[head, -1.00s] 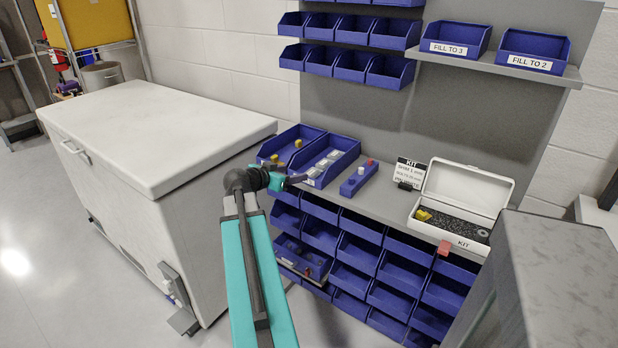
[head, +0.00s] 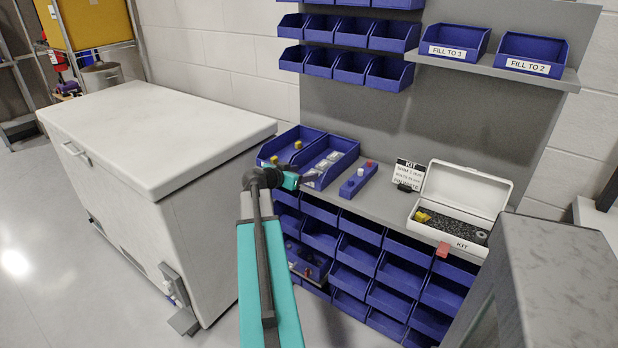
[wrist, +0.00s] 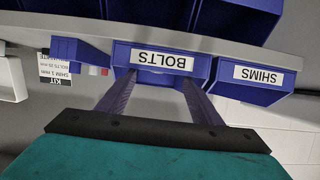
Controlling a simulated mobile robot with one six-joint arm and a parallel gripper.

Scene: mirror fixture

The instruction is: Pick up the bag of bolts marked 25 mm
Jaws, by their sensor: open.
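The blue bin labelled BOLTS (wrist: 118,54) is straight ahead in the wrist view, upside down there. In the head view the bolts bin (head: 345,143) holds several small pale packs (head: 331,158); I cannot read any size marking on them. My gripper (wrist: 158,78) is open and empty, its two dark fingers on either side of the BOLTS label, in front of the bin. In the head view my gripper (head: 309,181) is at the bin's front edge. The bin's inside is mostly hidden in the wrist view.
The SHIMS bin (wrist: 243,93) adjoins it, with yellow pieces (head: 298,145) inside. A blue block with knobs (head: 353,182) stands to the right on the grey shelf. Further right are a kit card (head: 409,172) and an open white kit box (head: 462,194). A white chest (head: 150,130) stands left.

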